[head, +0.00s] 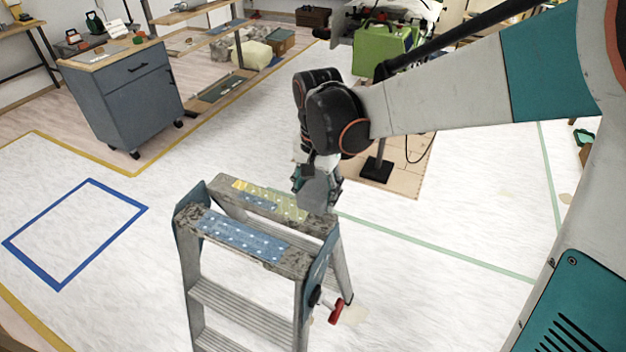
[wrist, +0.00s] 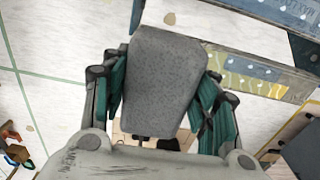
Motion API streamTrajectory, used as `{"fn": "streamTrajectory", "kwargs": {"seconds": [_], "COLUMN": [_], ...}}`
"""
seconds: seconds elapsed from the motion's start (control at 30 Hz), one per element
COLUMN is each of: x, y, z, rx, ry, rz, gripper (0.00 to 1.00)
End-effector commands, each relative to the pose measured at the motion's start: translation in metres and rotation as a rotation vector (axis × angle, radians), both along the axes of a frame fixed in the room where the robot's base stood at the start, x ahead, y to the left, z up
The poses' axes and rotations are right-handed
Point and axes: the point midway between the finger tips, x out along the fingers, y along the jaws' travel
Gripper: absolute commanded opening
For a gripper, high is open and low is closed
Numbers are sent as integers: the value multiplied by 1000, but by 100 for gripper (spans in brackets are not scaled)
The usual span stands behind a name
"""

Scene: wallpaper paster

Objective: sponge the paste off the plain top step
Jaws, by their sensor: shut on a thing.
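A grey speckled sponge (wrist: 165,85) is held between the teal fingers of my gripper (wrist: 163,100). In the head view my gripper (head: 318,172) and the sponge (head: 318,194) are at the right end of the stepladder's rear top board. I cannot tell if the sponge touches it. The stepladder (head: 240,305) stands upright. Its front top board (head: 292,258) is worn grey with a blue, white-dotted patch (head: 240,236). The rear board carries a yellow-green and blue patch (head: 285,204), partly hidden by the sponge. I cannot make out paste apart from these patches.
A red-handled thing (head: 336,312) hangs at the ladder's right side. A blue-grey cabinet (head: 125,100) stands back left, and a green bag (head: 385,48) behind my arm. A blue tape square (head: 75,232) marks clear floor at left.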

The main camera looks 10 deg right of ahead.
Motion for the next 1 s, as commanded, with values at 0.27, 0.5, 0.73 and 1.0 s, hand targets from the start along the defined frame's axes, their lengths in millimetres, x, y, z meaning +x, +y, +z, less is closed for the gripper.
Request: {"fn": "streamTrajectory", "kwargs": {"seconds": [0.27, 0.5, 0.73, 1.0], "x": [0, 0, -1, 0], "y": [0, 0, 0, 0], "z": [0, 0, -10, -35], "rx": [0, 0, 0, 0], "ry": [0, 0, 0, 0], "rz": [0, 0, 0, 0], "gripper": [30, 30, 29, 29]}}
